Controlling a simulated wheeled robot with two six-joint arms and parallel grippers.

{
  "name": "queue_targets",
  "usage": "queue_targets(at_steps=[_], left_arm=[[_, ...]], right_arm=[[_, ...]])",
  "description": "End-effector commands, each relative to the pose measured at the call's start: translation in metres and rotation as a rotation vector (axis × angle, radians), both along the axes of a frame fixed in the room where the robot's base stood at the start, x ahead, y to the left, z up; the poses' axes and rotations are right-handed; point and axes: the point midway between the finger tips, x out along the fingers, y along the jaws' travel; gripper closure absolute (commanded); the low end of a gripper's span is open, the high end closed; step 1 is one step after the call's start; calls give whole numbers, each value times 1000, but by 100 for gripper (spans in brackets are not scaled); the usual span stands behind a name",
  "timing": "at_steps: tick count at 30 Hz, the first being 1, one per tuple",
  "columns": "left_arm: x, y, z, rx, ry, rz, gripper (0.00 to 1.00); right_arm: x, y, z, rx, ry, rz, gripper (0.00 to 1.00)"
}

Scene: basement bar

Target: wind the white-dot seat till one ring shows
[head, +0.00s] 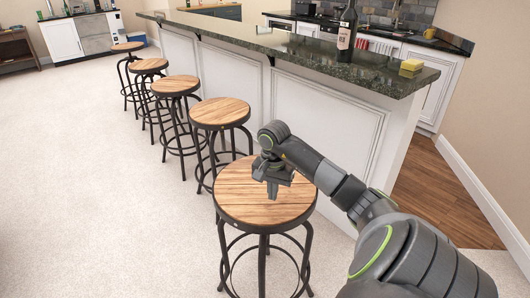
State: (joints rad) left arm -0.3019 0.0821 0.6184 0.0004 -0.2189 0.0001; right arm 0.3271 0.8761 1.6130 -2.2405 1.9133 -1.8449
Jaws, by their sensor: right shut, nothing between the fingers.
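Several round wooden stools with black metal legs stand in a row along the bar. The nearest stool seat (240,203) is at the lower middle. My right gripper (272,194) is over the right part of the nearest seat, fingers pointing down, shut and empty. Whether it touches the wood I cannot tell. It hides part of that seat. The second stool seat (220,112) is just behind. My left gripper is out of view.
The bar counter (300,48) runs behind the stools, its white panels close to them. A dark bottle (346,38) and a yellow sponge (412,65) are on its top. The pale carpet (90,190) on the left is clear.

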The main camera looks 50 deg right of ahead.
Motion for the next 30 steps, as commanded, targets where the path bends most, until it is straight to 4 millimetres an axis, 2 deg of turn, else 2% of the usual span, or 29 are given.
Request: queue_targets(at_steps=[30], left_arm=[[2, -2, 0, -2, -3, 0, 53]], right_arm=[[0, 0, -31, 1, 1, 0, 100]])
